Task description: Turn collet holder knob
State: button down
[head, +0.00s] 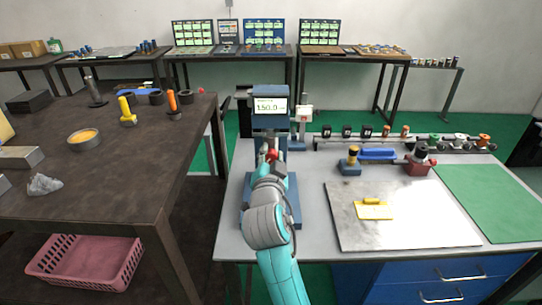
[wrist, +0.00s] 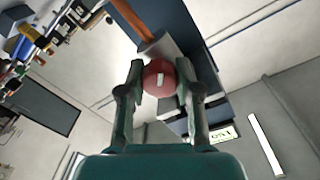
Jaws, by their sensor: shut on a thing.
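A blue upright device (head: 270,122) with a display reading about 150.0 stands at the left part of the light grey table. A red round knob (wrist: 160,77) with a white mark on its face sits on it, in front of a grey cylindrical part (wrist: 158,48). In the wrist view my gripper (wrist: 163,82) has one finger on each side of the red knob and is shut on it. In the head view my gripper (head: 272,160) is at the device's front, and my arm hides most of the base. A little of the red knob (head: 272,154) shows there.
A dark table (head: 100,180) with a yellow-filled bowl (head: 83,140) and upright tools stands left. On the right are a metal plate (head: 400,228) with a yellow block (head: 374,210), a red-based fixture (head: 419,165) and a rack of small holders (head: 400,140). A pink basket (head: 85,262) is below left.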

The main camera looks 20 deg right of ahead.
jog(key=shift+f, duration=0.15)
jog(key=c, duration=0.8)
grip_release()
jog(key=shift+o, duration=0.2)
jog(key=v, duration=1.2)
jog(key=shift+a, duration=0.1)
